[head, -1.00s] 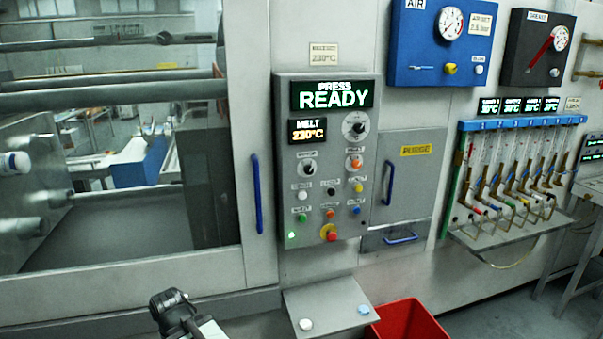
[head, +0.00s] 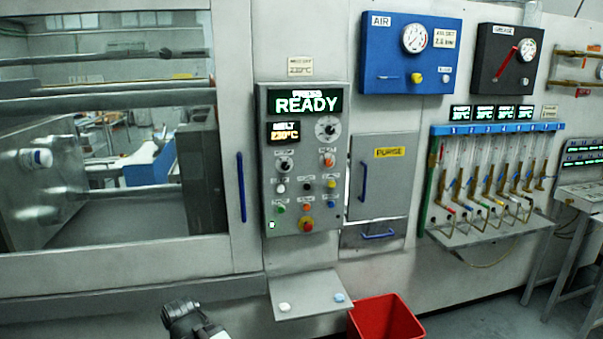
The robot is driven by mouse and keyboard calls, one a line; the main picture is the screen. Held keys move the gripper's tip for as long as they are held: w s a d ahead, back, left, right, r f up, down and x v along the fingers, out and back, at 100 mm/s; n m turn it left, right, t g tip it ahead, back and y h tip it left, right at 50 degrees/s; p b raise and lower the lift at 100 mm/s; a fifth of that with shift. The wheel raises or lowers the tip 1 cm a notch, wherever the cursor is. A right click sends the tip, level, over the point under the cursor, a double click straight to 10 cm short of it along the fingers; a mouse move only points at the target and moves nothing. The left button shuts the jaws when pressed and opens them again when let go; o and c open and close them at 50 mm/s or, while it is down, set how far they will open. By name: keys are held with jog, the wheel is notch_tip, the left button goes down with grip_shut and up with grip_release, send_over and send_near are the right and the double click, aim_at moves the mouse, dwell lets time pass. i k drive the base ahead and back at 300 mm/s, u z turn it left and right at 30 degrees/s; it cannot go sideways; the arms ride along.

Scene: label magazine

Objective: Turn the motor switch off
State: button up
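The control panel (head: 303,215) is on the machine front, left of the picture's middle. It carries a black rotary knob (head: 284,164) at left, an orange-red knob (head: 328,160) at right and a larger dial (head: 327,128) above. The small labels are too blurred for me to tell which one is the motor switch. A small lamp (head: 272,225) at lower left glows green. Part of my arm shows at the bottom edge, well below the panel. I see no gripper fingers.
The display (head: 307,102) reads READY, with a melt display (head: 283,133) of 230°C below. A shelf (head: 311,305) juts out under the panel, beside a red bin (head: 385,318). A purge door (head: 383,185) is at right. The space before the panel looks clear.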

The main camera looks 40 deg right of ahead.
aim_at(285, 165)
jog(key=u, duration=0.35)
jog(key=i, duration=1)
jog(key=z, duration=0.05)
